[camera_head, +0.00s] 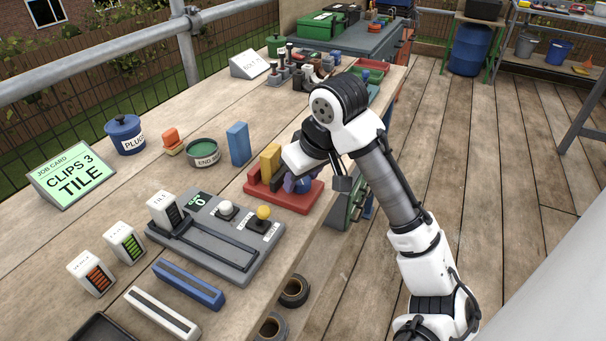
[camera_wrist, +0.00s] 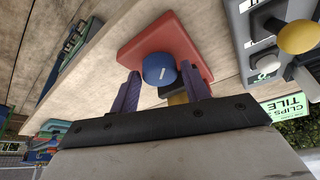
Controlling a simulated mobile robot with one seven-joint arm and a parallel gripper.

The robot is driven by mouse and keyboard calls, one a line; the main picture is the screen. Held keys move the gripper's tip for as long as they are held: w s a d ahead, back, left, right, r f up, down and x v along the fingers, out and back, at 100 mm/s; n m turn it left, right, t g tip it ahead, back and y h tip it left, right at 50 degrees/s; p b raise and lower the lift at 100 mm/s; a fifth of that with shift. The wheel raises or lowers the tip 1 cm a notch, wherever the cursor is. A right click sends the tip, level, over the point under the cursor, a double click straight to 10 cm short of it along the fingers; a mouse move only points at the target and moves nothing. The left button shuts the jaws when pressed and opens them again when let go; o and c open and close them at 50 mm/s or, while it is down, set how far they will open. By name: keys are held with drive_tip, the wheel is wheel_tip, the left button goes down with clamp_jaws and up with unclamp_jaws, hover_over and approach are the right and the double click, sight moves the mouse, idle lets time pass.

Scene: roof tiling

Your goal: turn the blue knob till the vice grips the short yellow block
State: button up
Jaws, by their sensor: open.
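The vice has a red base (camera_head: 284,201) on the bench, and its base also shows in the wrist view (camera_wrist: 140,48). The short yellow block (camera_head: 270,161) stands upright in the vice; whether the jaws touch it I cannot tell. A bit of yellow shows behind the knob in the wrist view. The blue knob (camera_wrist: 158,69), with a white mark on its face, is at the vice's near end. My gripper (camera_wrist: 161,84) is open, its two purple fingers on either side of the knob; contact is unclear. In the head view my gripper (camera_head: 296,184) partly hides the knob.
A blue block (camera_head: 238,144) stands behind the vice. A grey panel (camera_head: 220,250) with white and yellow buttons lies to the left front. A green tin (camera_head: 202,152) and a blue pot (camera_head: 124,134) are further left. The bench's edge runs close by the vice's right side.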

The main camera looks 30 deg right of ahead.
drive_tip(key=p+v, duration=0.1)
drive_tip(key=v, duration=1.2)
drive_tip(key=shift+s+r, duration=0.2)
drive_tip(key=shift+r, duration=0.2)
